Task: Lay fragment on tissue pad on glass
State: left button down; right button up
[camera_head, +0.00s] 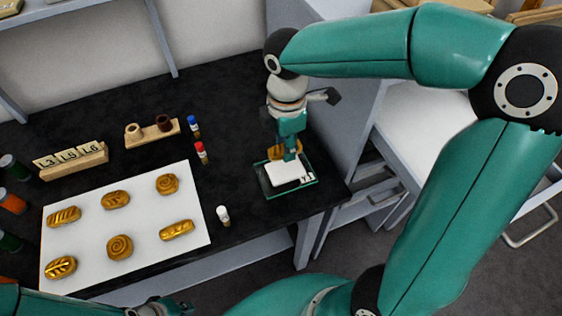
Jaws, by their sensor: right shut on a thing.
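My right gripper (291,153) points down over the glass plate (289,194) near the right end of the black table. It is shut on a gilt fragment (275,153), which shows partly beside the fingers. The white tissue pad (284,173) lies on the glass, just below and in front of the fragment. I cannot tell whether the fragment touches the pad. A small marked label (307,180) is at the pad's right side. My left gripper (165,308) is at the bottom edge, partly cut off and dark; its fingers are not clear.
A white sheet (140,205) holds several gilt fragments at left. A rack of lettered tiles (73,160), a wooden holder (152,133), blue-capped (194,126), red-capped (201,153) and white (223,216) vials stand around it. Jars line the left edge.

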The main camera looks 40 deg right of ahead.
aim_at(285, 167)
jog(key=shift+f, duration=2.85)
jog(key=o, duration=0.9)
jog(key=shift+f, duration=0.15)
notch_tip(285, 167, up, 12)
jog(key=shift+r, duration=0.15)
jog(key=shift+p, duration=0.3)
